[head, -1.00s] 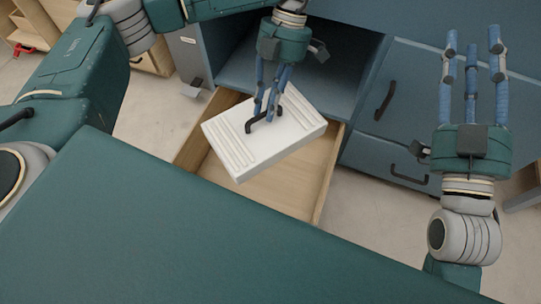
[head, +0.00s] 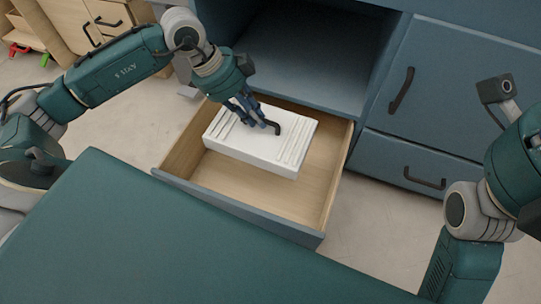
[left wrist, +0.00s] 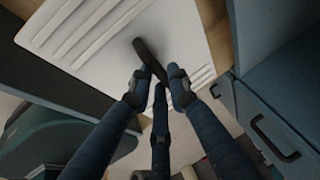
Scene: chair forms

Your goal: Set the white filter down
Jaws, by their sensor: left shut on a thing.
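The white filter (head: 233,143) is a flat ribbed block with a dark handle (head: 277,127) on top. It is level inside the outline of the open wooden drawer (head: 303,203); I cannot tell whether it rests on the drawer bottom. My left gripper (head: 262,120) reaches in from the left, its fingers shut on the handle. In the left wrist view the fingertips (left wrist: 160,82) meet the dark handle (left wrist: 149,58) above the ribbed white filter (left wrist: 185,35).
The drawer belongs to a blue cabinet with an open compartment (head: 310,50) above it. A closed door and lower drawer (head: 415,160) stand to its right. A green surface (head: 170,240) fills the foreground. Wooden cabinets (head: 85,30) stand at the back left.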

